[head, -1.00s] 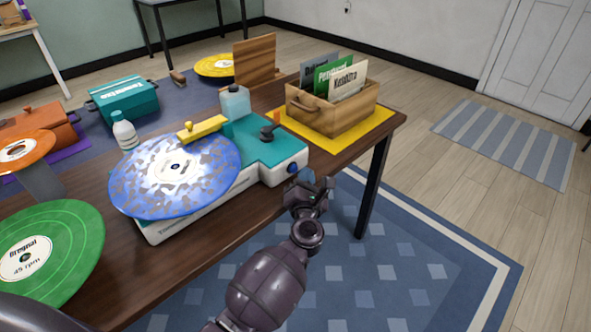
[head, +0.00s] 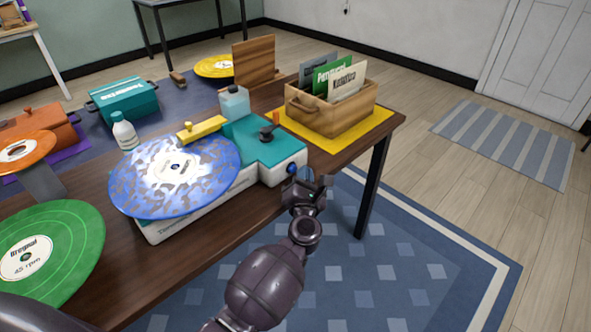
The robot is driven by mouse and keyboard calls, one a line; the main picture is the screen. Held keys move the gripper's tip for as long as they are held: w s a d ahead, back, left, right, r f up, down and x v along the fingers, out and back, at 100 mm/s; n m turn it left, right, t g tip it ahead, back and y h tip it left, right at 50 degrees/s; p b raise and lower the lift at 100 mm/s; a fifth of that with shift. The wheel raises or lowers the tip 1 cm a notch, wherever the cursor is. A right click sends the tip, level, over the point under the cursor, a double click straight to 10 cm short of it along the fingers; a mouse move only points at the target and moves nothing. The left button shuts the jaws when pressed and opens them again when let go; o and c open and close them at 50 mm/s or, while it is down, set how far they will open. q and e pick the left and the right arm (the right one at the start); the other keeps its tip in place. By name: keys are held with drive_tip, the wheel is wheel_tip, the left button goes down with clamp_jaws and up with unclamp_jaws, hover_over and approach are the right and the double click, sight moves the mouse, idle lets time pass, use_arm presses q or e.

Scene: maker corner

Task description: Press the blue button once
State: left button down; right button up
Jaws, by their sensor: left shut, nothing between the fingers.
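The blue button (head: 291,168) is on the front right end of the teal and white record player (head: 262,152), near the table's right edge. My left gripper (head: 300,181) is shut and empty. It is just in front of and slightly below the button, very near it; I cannot tell whether the fingertips touch it. A blue and silver record (head: 172,182) lies on the player, with a yellow bar (head: 202,128) at its back edge. My right gripper is not in view.
A wooden crate of record sleeves (head: 330,115) stands on a yellow mat (head: 382,128) behind the player. A clear bottle (head: 234,103), a white bottle (head: 124,133) and a green record (head: 72,232) are also nearby. The floor to the right is open.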

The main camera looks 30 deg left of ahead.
use_arm(q)
drive_tip(key=shift+a+f, duration=0.1)
drive_tip(key=shift+a, duration=0.95)
idle(0.6)
drive_tip(key=shift+f, duration=0.15)
drive_tip(key=shift+s+d+f+y, duration=0.2)
drive_tip(key=shift+f+y, duration=0.1)
drive_tip(key=shift+f, duration=0.3)
drive_tip(key=shift+s+d+f+g, duration=0.1)
drive_tip(key=shift+s+d+g, duration=0.3)
drive_tip(key=shift+d, duration=0.55)
drive_tip(key=d, duration=0.2)
drive_tip(key=d+r, duration=0.1)
drive_tip(key=shift+s+t, duration=0.3)
